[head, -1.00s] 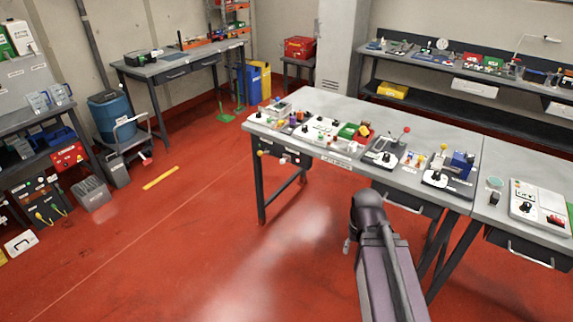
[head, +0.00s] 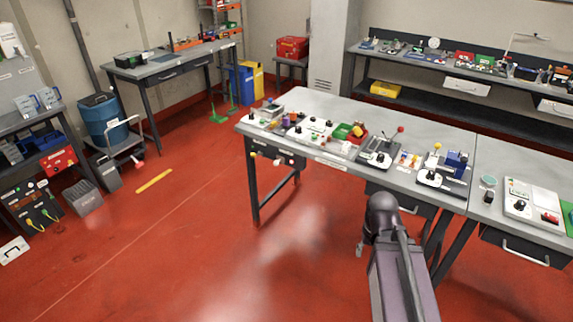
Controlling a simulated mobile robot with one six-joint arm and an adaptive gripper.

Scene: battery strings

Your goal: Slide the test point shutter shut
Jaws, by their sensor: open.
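I cannot make out the test point shutter at this size. Several small panels and devices with knobs and levers stand on the long grey workbench (head: 330,101), and the shutter cannot be told apart among them. My arm reaches up from the lower right, in front of the bench's front edge, and its dark rounded joint stands below the bench top. My gripper cannot be made out; the arm hides whatever is behind it, and only a small pale part shows at the arm's left side.
A panel with a black knob and red part (head: 531,203) lies on the adjoining right bench. A red toolbox (head: 292,48) stands at the back. Shelves with electrical units stand left, near a blue drum (head: 104,120). Red floor left of the bench is open.

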